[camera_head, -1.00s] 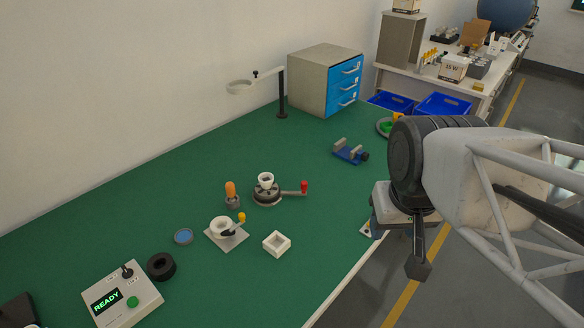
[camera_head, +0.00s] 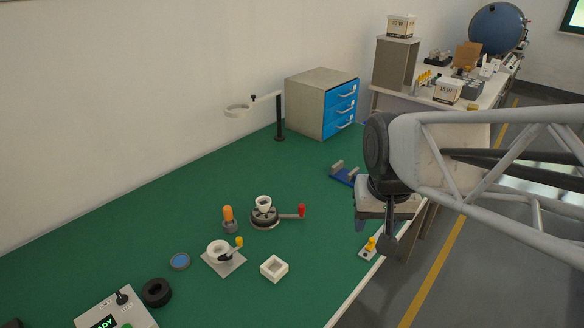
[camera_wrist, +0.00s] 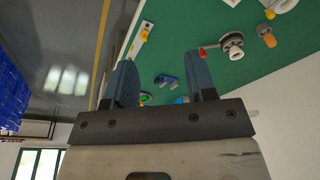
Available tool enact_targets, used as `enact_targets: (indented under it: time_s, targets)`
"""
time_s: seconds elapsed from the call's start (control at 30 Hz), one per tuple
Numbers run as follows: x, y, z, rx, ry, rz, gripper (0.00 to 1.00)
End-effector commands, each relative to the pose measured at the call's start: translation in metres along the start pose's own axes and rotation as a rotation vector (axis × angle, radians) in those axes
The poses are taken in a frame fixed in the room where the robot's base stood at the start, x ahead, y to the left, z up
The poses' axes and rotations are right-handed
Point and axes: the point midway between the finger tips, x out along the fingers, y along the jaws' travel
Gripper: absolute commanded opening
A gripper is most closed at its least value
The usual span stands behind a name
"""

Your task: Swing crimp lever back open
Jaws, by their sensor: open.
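A round dark device (camera_head: 264,218) with a white cup on top stands on the green bench in the head view. Its lever ends in a red knob (camera_head: 301,211) and points right. A plate with a white ring (camera_head: 219,248) carries a lever with a yellow knob (camera_head: 239,242). I cannot tell by marking which is the crimp lever. My gripper (camera_wrist: 161,62) is open and empty, right of both levers near the bench's front edge in the head view (camera_head: 374,222).
An orange-topped tool (camera_head: 229,218) stands close left of the round device. A white square tray (camera_head: 274,268) lies in front. A lamp stand (camera_head: 280,120) and drawer cabinet (camera_head: 318,102) are farther back.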

Motion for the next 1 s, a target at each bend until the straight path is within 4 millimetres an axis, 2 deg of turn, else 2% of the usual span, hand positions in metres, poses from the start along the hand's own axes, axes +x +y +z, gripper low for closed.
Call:
enact_targets:
  time_s: [0.1, 0.53, 1.0]
  targets:
    - [0.008, -0.006, -0.024, 0.029, -0.015, 0.0, 0.51]
    - [0.045, -0.032, -0.104, 0.137, -0.061, 0.004, 0.51]
    - [0.107, -0.064, -0.184, 0.256, -0.111, 0.018, 0.51]
